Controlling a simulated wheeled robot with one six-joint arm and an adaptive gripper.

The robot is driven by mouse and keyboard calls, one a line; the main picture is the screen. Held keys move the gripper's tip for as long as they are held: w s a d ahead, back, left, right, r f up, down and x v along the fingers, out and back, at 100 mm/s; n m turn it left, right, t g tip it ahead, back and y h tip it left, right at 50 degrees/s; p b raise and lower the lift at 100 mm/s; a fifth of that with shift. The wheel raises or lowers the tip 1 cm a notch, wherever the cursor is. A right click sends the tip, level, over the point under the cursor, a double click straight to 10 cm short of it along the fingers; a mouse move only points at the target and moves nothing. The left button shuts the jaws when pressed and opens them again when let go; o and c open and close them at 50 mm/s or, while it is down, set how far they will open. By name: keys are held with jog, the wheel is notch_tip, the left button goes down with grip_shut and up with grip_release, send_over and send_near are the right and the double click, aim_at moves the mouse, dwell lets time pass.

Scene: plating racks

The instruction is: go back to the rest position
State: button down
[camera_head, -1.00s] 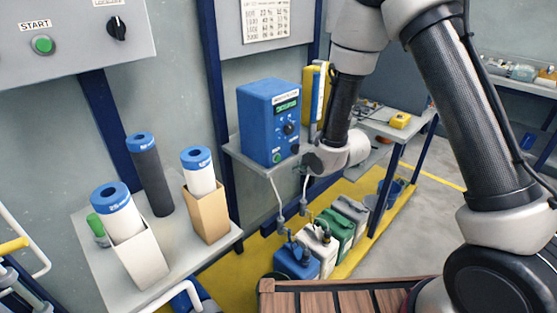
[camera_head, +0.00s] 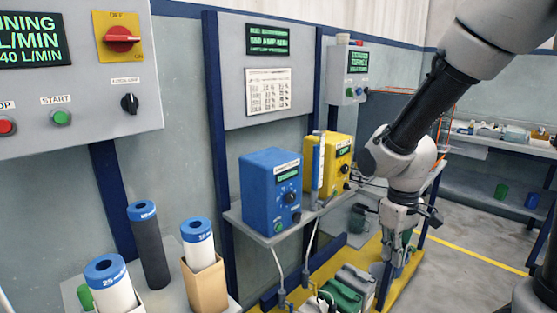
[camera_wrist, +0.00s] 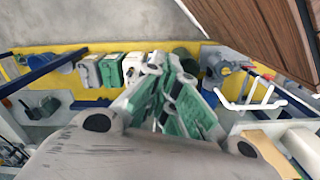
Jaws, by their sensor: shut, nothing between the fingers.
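My gripper (camera_head: 391,256) hangs down at the right of the head view, in front of the wall shelf's right end and above the yellow floor strip. Its fingers are shut and hold nothing. In the wrist view, the fingers with green pads (camera_wrist: 172,68) point away from the camera, over the containers on the yellow strip. My arm reaches in from the upper right.
A blue unit (camera_head: 271,190) and a yellow unit (camera_head: 341,152) stand on a wall shelf left of my gripper. Green and grey canisters (camera_head: 342,297) stand below. Blue-capped cylinders (camera_head: 148,245) stand at lower left. Grey floor (camera_head: 470,262) is open at right.

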jog(key=s+d+r+m+t, duration=0.2)
jog(key=s+d+r, duration=0.3)
jog(key=r, duration=0.3)
jog(key=s+d+r+m+t, duration=0.2)
jog(key=s+d+r, duration=0.3)
jog(key=r, duration=0.4)
jog(key=shift+s+m+t, duration=0.3)
jog(key=shift+s+m, duration=0.15)
jog(key=shift+m, duration=0.35)
dwell(5.5)
